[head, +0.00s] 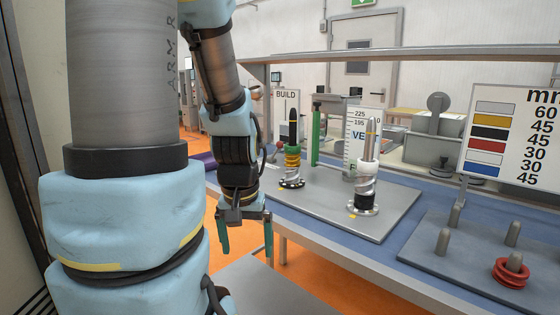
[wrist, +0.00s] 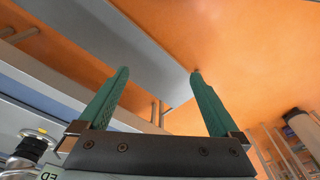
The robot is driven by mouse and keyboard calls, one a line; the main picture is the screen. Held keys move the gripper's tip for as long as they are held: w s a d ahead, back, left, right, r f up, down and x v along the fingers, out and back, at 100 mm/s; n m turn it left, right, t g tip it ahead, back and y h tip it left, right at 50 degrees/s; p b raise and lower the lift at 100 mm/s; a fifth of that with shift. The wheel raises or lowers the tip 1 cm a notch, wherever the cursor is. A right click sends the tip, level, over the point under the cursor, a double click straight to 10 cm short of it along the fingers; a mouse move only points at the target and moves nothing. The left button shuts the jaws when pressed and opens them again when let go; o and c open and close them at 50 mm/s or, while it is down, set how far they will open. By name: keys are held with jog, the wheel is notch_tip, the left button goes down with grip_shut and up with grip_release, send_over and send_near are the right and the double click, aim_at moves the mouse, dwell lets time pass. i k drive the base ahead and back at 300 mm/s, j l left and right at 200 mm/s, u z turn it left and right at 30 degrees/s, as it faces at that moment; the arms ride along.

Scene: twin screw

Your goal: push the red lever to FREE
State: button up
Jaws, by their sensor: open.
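My gripper (head: 245,230) hangs open and empty in the head view, pointing down in front of the bench edge. Its two green fingers also show wide apart in the wrist view (wrist: 160,74), with only floor and bench structure beyond them. A small red knob (head: 282,145) shows in the head view beside the left screw post, partly hidden; I cannot tell for certain that it is the red lever. A white sign (head: 358,135) with a scale and cut-off lettering, "VE" and "F", stands behind the posts. The lever's position cannot be read.
A green column (head: 316,138) stands behind. A pegged plate (head: 478,268) with red rings (head: 510,273) lies right.

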aim_at(279, 145)
jog(key=u, duration=0.4)
jog(key=l+u, duration=0.1)
jog(key=u, duration=0.65)
jog(key=k+u, duration=0.1)
jog(key=u, duration=0.3)
jog(key=l+u, duration=0.15)
jog(key=l, duration=0.65)
